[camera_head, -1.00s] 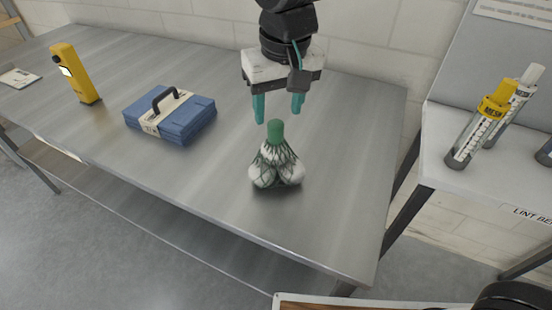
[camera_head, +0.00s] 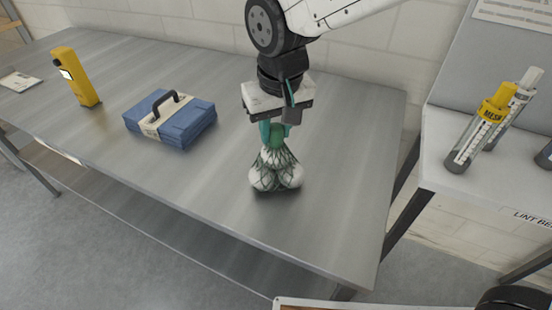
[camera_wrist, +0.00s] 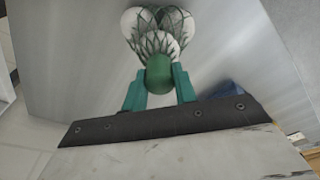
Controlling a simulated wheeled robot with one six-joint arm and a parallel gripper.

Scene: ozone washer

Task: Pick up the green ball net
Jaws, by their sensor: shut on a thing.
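The green ball net (camera_head: 276,172) is a dark green mesh holding several white balls, with a solid green top. It stands upright on the metal table (camera_head: 335,215), its base appearing to touch the surface. My gripper (camera_head: 276,134) is directly above it, with its teal fingers shut on the green top. In the wrist view, the fingers of my gripper (camera_wrist: 159,90) lie on either side of the green top, and the balls of the net (camera_wrist: 158,32) spread beyond it. The table hides nothing of the net; the fingers partly cover its top.
A yellow handheld device (camera_head: 76,77) stands farther left. A separate white bench (camera_head: 450,165) at right holds tubes with yellow and white caps (camera_head: 485,125). The table around the net is clear.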

